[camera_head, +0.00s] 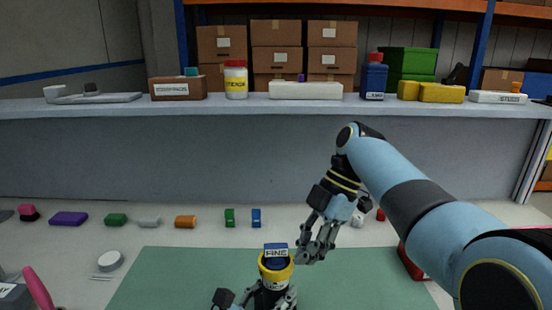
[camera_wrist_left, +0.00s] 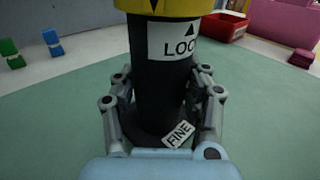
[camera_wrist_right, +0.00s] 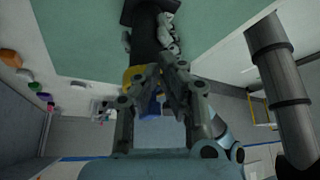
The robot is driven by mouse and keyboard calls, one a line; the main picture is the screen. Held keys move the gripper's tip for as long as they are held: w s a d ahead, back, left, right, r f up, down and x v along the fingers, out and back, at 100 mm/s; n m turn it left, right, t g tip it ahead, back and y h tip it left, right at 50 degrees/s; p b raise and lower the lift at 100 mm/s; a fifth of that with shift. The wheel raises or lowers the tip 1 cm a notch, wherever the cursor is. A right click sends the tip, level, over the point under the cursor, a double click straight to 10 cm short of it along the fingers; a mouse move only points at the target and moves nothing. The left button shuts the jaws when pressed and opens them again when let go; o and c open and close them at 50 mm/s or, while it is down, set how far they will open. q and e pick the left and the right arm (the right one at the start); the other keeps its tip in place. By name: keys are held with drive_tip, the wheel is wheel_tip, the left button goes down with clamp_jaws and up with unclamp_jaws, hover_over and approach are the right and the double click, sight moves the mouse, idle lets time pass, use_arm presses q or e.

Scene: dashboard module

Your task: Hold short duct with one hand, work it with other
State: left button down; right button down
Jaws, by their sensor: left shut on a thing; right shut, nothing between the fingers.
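The short duct is a dark cylinder (camera_wrist_left: 160,65) with a yellow collar (camera_head: 276,268) and a blue top marked FINE (camera_head: 275,251). In the left wrist view a white label with an arrow, partly cut off, sits below the collar (camera_wrist_left: 150,5). A small FINE tag (camera_wrist_left: 179,134) shows low on the duct. My left gripper (camera_head: 268,297) is shut on the dark body and holds it over the green mat. My right gripper (camera_head: 316,248) is shut and empty, just right of the blue top. In the right wrist view its fingers (camera_wrist_right: 160,78) partly hide the collar and blue top; contact is unclear.
The green mat (camera_head: 170,280) is mostly clear. Several small coloured parts, including a green block (camera_head: 229,218) and an orange cylinder (camera_head: 185,222), line its far side. A red bin (camera_head: 411,264) stands right, partly behind my right arm. A loaded shelf (camera_head: 130,112) spans the back.

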drive_tip(key=shift+a, duration=0.3)
idle(0.7)
use_arm(q)
drive_tip(key=shift+d, duration=0.1)
use_arm(e)
drive_tip(key=shift+w+a, duration=0.1)
drive_tip(key=shift+w, duration=0.25)
use_arm(q)
drive_tip(key=shift+s, duration=0.1)
use_arm(e)
drive_tip(key=shift+w+a, duration=0.75)
drive_tip(key=shift+w, duration=0.25)
wheel_tip(320, 180, up, 6)
drive_tip(key=shift+w+d, duration=0.3)
drive_tip(key=shift+d, duration=0.05)
idle(0.4)
